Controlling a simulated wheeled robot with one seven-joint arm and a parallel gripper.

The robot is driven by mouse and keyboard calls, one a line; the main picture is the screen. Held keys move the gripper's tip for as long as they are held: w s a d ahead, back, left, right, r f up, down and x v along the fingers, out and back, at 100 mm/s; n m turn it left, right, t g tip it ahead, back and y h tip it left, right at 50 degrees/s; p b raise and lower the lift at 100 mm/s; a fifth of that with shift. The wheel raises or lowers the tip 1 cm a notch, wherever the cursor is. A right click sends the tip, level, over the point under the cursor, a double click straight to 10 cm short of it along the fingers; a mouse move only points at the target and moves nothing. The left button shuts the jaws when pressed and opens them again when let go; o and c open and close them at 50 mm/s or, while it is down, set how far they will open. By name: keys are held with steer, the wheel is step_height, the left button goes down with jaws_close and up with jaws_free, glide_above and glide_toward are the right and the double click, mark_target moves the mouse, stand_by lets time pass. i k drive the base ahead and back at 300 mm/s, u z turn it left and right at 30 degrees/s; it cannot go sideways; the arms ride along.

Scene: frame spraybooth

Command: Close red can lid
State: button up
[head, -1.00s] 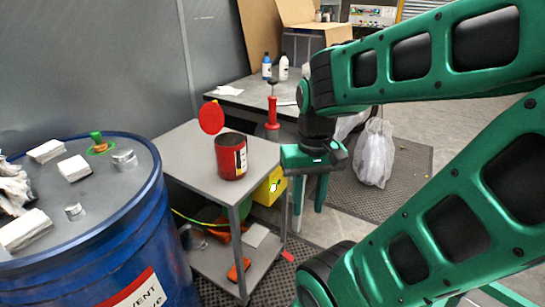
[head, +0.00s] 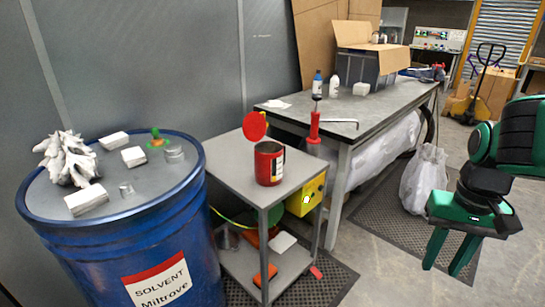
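The red can (head: 269,164) stands upright on the top shelf of a grey cart. Its round red lid (head: 255,126) is up, tilted open at the can's back left side, and the can's dark opening shows. My gripper (head: 448,268) hangs at the right of the view with its two green fingers pointing down. The fingers are apart with nothing between them. It is well to the right of the can and touches nothing that I can see.
The grey cart (head: 233,165) stands beside a blue solvent drum (head: 100,240) at the left. A long workbench (head: 385,110) with bottles and a red tool (head: 314,128) is behind it. A white bag (head: 423,180) sits on the floor.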

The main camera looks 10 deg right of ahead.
mark_target(254, 124)
steer(key=u, duration=0.1)
steer(key=i, duration=1.35)
steer(key=u, duration=0.05)
steer(key=k, duration=0.5)
steer(key=u, duration=1)
steer(key=k, duration=0.5)
steer(key=z, duration=0.8)
steer(key=i, duration=0.4)
steer(key=u, duration=0.05)
